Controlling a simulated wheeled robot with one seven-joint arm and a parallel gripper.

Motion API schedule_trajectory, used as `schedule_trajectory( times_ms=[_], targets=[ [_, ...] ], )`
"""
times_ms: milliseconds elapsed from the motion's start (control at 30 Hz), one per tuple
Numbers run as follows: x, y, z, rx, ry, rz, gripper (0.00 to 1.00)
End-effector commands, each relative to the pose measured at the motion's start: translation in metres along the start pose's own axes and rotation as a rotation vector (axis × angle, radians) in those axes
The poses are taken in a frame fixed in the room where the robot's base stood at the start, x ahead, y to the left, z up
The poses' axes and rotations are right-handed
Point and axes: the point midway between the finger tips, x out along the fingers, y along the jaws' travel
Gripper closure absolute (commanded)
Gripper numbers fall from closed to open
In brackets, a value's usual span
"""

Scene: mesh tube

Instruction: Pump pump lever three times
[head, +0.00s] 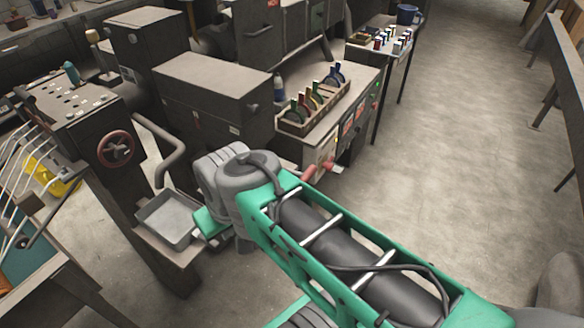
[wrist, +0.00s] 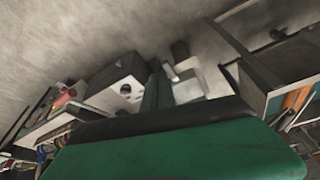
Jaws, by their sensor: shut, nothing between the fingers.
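I cannot pick out the pump lever for certain. A red handle (head: 310,172) sticks out from the front of the grey cabinet beyond my arm, and a red-ended part (wrist: 63,98) shows at the left of the wrist view. A wooden-knobbed lever (head: 92,37) stands at the far upper left. My gripper (head: 208,222) is shut and empty, low beside the grey tray (head: 168,222). My arm's grey joint and green link hide much of it, and its fingertips are not clear. A green surface fills the lower wrist view.
A dark machine column carries a red handwheel (head: 117,148) and a curved pipe (head: 165,150). A bench holds a wooden rack (head: 310,112) of coloured tools. A small table (head: 375,47) stands behind. The concrete floor (head: 450,130) at right is clear.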

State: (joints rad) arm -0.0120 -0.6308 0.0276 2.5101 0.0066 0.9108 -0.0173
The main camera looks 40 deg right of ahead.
Motion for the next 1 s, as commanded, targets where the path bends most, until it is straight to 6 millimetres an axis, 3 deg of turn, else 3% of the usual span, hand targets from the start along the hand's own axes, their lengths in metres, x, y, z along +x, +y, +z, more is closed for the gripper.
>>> schedule_trajectory(
  times_ms=[233, 367, 467, 533, 633, 700, 800, 900, 1000],
  targets=[
    [0.0, 0.002, -0.003, 0.0, 0.001, -0.003, 1.0],
    [0.004, 0.018, -0.032, -0.015, 0.012, -0.034, 1.0],
    [0.008, 0.056, -0.07, -0.049, 0.045, -0.082, 1.0],
    [0.012, 0.1, -0.094, -0.081, 0.087, -0.118, 1.0],
    [0.013, 0.174, -0.109, -0.133, 0.166, -0.156, 1.0],
    [0.011, 0.226, -0.104, -0.171, 0.227, -0.17, 1.0],
    [0.005, 0.284, -0.085, -0.222, 0.302, -0.172, 1.0],
    [-0.001, 0.316, -0.067, -0.258, 0.352, -0.168, 1.0],
    [-0.004, 0.327, -0.059, -0.277, 0.372, -0.165, 1.0]
  ],
)
